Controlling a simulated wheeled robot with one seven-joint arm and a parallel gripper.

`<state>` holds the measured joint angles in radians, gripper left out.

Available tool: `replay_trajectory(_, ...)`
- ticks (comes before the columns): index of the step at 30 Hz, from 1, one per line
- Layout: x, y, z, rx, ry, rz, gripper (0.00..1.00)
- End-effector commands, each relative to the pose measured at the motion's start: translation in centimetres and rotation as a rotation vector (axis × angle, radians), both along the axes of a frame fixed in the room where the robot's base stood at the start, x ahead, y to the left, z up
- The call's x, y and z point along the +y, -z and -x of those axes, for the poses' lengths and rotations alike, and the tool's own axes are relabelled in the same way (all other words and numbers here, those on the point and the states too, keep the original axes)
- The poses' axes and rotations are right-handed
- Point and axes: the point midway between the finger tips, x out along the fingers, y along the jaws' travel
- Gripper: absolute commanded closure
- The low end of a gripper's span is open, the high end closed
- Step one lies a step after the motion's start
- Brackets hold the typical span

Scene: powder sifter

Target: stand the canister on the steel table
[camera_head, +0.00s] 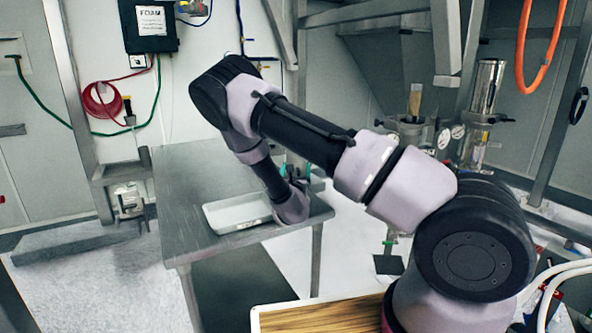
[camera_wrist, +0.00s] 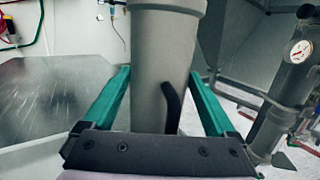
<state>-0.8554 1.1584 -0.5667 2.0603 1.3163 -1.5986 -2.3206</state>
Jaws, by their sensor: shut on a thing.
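The grey canister (camera_wrist: 160,50) fills the middle of the wrist view, with a wider rim at its top and a dark curved handle or strip on its near side. My gripper (camera_wrist: 159,74) is shut on it, a green finger on each side. The canister looks roughly upright; its bottom is hidden behind the gripper's body. In the head view my arm reaches over the steel table (camera_head: 185,185), and the wrist hides the canister there. Whether the canister touches the table cannot be told. The table top also shows at the left of the wrist view (camera_wrist: 50,95).
A pale shallow tray (camera_head: 228,222) lies on the table's near right part, beside my wrist. The table's left and back parts are clear. Sifter machinery with a gauge (camera_wrist: 300,50) and pipes stands to the right. A wooden surface (camera_head: 318,318) is at the bottom.

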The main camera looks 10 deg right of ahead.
Motion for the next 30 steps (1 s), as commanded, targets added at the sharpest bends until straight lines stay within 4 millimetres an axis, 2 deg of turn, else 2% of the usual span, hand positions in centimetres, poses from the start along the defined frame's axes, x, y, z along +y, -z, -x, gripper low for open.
replay_trajectory(5,0.0,0.3,0.0,-0.001,-0.001,0.001,1.0)
replay_trajectory(6,0.0,0.3,0.0,0.0,0.0,0.0,0.0)
replay_trajectory(15,0.0,0.0,0.0,0.0,0.001,-0.001,0.0)
replay_trajectory(17,0.2,0.1,0.5,0.003,-0.002,0.002,0.0)
replay_trajectory(30,2.4,1.4,8.9,0.003,-0.003,0.004,0.0)
